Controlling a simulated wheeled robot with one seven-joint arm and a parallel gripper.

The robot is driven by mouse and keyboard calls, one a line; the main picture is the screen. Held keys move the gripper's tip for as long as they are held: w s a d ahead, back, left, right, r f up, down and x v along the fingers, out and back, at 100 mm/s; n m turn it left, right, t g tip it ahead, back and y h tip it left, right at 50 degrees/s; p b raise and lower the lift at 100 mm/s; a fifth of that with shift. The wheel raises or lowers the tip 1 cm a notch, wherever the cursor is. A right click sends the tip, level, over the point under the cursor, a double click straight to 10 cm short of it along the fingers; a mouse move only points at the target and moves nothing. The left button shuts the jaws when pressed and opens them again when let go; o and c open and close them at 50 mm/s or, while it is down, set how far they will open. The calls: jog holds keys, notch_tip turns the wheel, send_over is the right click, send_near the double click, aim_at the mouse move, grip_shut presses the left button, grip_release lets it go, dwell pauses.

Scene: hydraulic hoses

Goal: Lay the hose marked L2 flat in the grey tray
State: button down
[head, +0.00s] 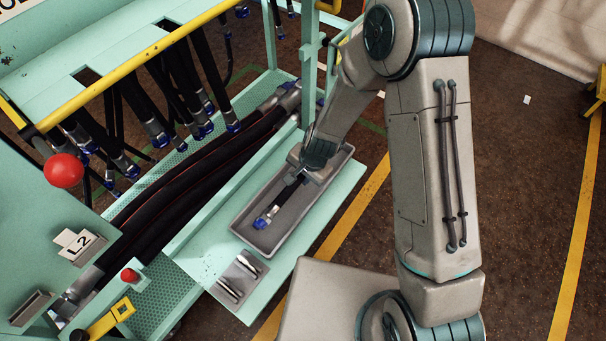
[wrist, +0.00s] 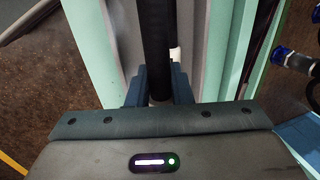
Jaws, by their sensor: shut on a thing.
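My gripper (head: 307,172) is over the far part of the grey tray (head: 297,213) in the head view. It is shut on a black hose (head: 285,197) whose blue-capped end (head: 263,221) points to the near end of the tray. In the wrist view the hose (wrist: 157,40) runs between the two blue fingers (wrist: 158,88), with a small white tag beside it; no text on the tag can be read. The hose's other end is hidden by my arm. Whether the hose touches the tray floor I cannot tell. A card reading L2 (head: 80,246) stands on the left panel.
The tray sits on a pale green shelf (head: 185,255). Thick black hoses (head: 190,178) lie alongside to its left. Several hoses with blue ends hang from the rack (head: 150,52). A small plate with metal pieces (head: 240,275) lies in front of the tray. Green uprights stand behind.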

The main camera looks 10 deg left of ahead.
jog(key=shift+f+b, duration=4.35)
jog(key=shift+f, duration=0.7)
jog(key=c, duration=1.2)
grip_release()
jog(key=p+v, duration=0.2)
jog(key=v, duration=1.2)
jog(key=s+d+r+n+t+p, duration=0.1)
jog(key=d+r+p, duration=0.2)
jog(key=d+r, duration=0.45)
jog(key=s+d+r+n+p, duration=0.15)
jog(key=d+r, duration=0.25)
jog(key=r, duration=0.6)
jog(key=s+d+r+n+h+p, duration=0.1)
jog(key=s+d+r+h+p, duration=0.1)
jog(key=s+d+r+p, duration=0.3)
jog(key=s+d+r, duration=0.3)
jog(key=d+r, duration=0.3)
jog(key=d, duration=0.1)
jog(key=shift+n+t+h, duration=0.3)
jog(key=shift+n+h, duration=0.05)
jog(key=shift+h, duration=0.05)
